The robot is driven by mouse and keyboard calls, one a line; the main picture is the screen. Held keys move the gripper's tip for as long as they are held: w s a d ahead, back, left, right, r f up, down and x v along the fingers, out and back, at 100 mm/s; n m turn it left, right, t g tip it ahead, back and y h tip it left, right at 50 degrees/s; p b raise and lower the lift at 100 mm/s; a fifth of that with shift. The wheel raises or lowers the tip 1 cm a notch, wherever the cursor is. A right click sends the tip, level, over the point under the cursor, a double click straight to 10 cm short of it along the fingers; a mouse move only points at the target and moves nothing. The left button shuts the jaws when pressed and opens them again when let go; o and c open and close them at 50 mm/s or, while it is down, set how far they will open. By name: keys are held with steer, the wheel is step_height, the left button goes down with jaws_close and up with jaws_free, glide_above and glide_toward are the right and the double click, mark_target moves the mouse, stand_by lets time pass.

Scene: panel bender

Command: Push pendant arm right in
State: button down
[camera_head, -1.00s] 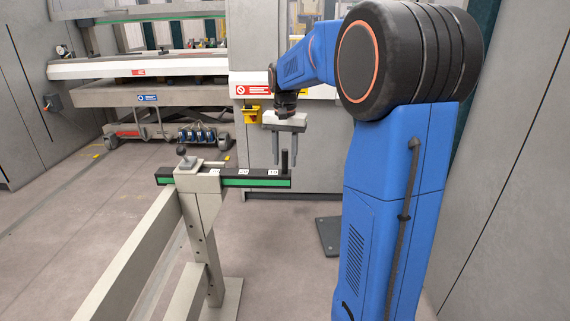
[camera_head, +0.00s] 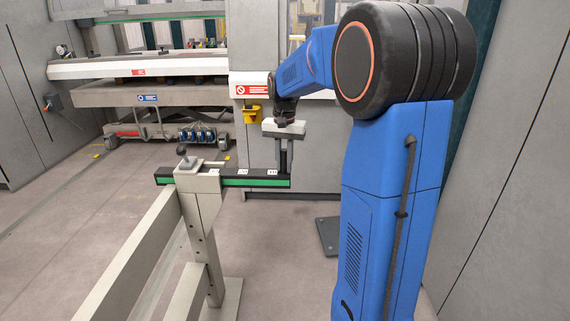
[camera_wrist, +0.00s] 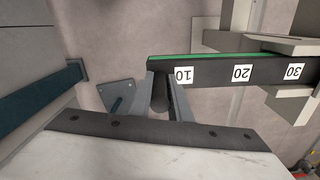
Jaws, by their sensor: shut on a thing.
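The arm is a black bar with a green side strip (camera_head: 252,183), lying level through the head of a beige post (camera_head: 201,181). White labels are on its top. The wrist view shows the bar (camera_wrist: 215,72) with labels 10, 20 and 30. A dark upright peg (camera_head: 283,160) stands at its right end. My gripper (camera_head: 285,168) points down over that end, its fingers on either side of the peg and shut on it. In the wrist view the peg (camera_wrist: 160,103) sits between the two grey fingers (camera_wrist: 163,95).
A lever with a dark knob (camera_head: 184,153) stands on the post's head. A beige rail (camera_head: 130,253) runs from the post toward the front left. A yellow box (camera_head: 252,114) is on the machine behind. A dark floor plate (camera_head: 329,236) lies right of the bar.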

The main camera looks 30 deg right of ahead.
mark_target(209, 171)
steer(key=w+a, duration=0.4)
steer(key=a, duration=0.3)
steer(key=w+a, duration=0.5)
steer(key=a, duration=0.2)
steer(key=w+a, duration=0.5)
steer(key=a, duration=0.1)
steer(key=shift+a, duration=0.4)
steer(key=shift+w+a, duration=0.15)
steer(key=shift+a, duration=0.05)
steer(key=shift+r, duration=0.1)
steer(key=c, duration=1.6)
jaws_free()
steer(key=shift+a, duration=0.1)
steer(key=shift+c, duration=0.2)
steer(key=s+d, duration=0.4)
steer(key=d, duration=0.3)
steer(key=s+d, duration=0.5)
steer(key=d, duration=0.2)
steer(key=s+d, duration=0.5)
steer(key=d, duration=0.2)
steer(key=shift+s+d, duration=0.25)
steer(key=shift+d, duration=0.05)
step_height(209, 171, up, 16)
